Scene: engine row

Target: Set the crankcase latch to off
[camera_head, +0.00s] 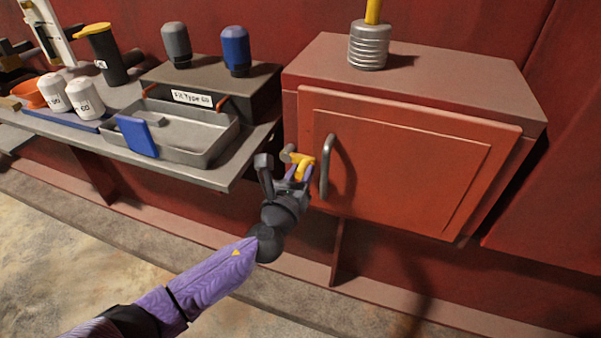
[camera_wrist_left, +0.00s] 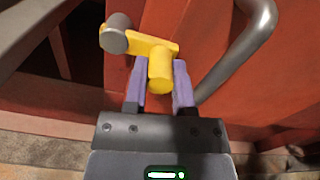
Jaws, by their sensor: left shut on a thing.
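The yellow latch (camera_head: 301,162) sits at the left edge of the red crankcase door (camera_head: 400,165), just left of the curved grey door handle (camera_head: 325,168). In the left wrist view the latch (camera_wrist_left: 160,64) has a grey round pivot end at upper left and a yellow knob between my fingers. My left gripper (camera_head: 296,174) is shut on that knob; its purple fingertips (camera_wrist_left: 160,80) lie on either side of it. The door looks closed. My right gripper is not in view.
The door handle (camera_wrist_left: 240,48) rises close to the right of my fingers. A grey workbench (camera_head: 215,178) with a metal tray (camera_head: 190,152), a blue block (camera_head: 137,136), filters and bottles stands to the left. A spring-like cylinder (camera_head: 369,46) stands on top of the red box.

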